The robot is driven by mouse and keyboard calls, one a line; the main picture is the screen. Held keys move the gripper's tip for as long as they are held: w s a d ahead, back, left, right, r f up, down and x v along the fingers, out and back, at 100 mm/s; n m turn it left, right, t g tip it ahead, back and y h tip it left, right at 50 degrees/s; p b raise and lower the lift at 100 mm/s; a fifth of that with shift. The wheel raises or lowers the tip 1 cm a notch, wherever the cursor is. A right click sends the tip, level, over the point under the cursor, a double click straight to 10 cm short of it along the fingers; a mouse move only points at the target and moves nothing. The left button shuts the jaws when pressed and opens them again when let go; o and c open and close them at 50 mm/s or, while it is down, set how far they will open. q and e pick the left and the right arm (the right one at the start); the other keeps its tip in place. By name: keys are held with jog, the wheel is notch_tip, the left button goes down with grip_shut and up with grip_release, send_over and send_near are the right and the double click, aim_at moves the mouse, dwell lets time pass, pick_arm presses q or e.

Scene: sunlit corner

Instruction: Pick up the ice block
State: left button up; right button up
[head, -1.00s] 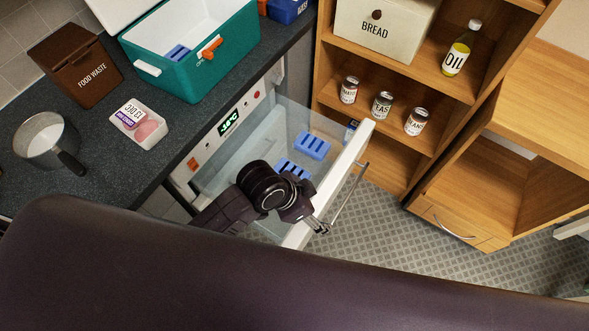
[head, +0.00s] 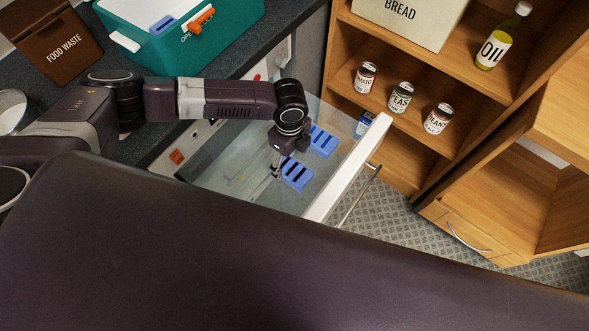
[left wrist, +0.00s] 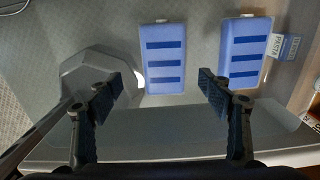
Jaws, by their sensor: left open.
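Two blue ice blocks with dark slots lie in the open freezer drawer (head: 333,198). The nearer ice block (head: 297,175) also shows in the left wrist view (left wrist: 164,68). The farther ice block (head: 323,142) is at right in the wrist view (left wrist: 244,40). My left gripper (head: 276,172) points down into the drawer, beside the nearer block in the head view. In the wrist view its open fingers (left wrist: 160,82) stand either side of that block's near end, with nothing gripped. Height above the block is unclear. My right gripper is out of view.
The drawer's white front and handle (head: 357,197) lie right of my gripper. A small blue-and-white pack (head: 365,123) is in the drawer's far corner. A teal cool box (head: 178,32) with a blue block inside stands on the counter. Shelves with cans (head: 401,97) are behind.

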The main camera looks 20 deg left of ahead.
aim_at(292, 169)
pick_arm(q)
jog(key=shift+w+a+f, duration=0.1)
jog(key=shift+a+f, duration=0.15)
jog(key=shift+f, duration=0.75)
jog(key=shift+w+d+f+p, duration=0.1)
jog(key=shift+w+f+p, duration=0.1)
jog(key=shift+f, duration=1.3)
jog(key=shift+w+d+f+p, duration=0.1)
jog(key=shift+w+f, duration=0.05)
jog(key=shift+f, duration=1.3)
jog(key=c, duration=1.5)
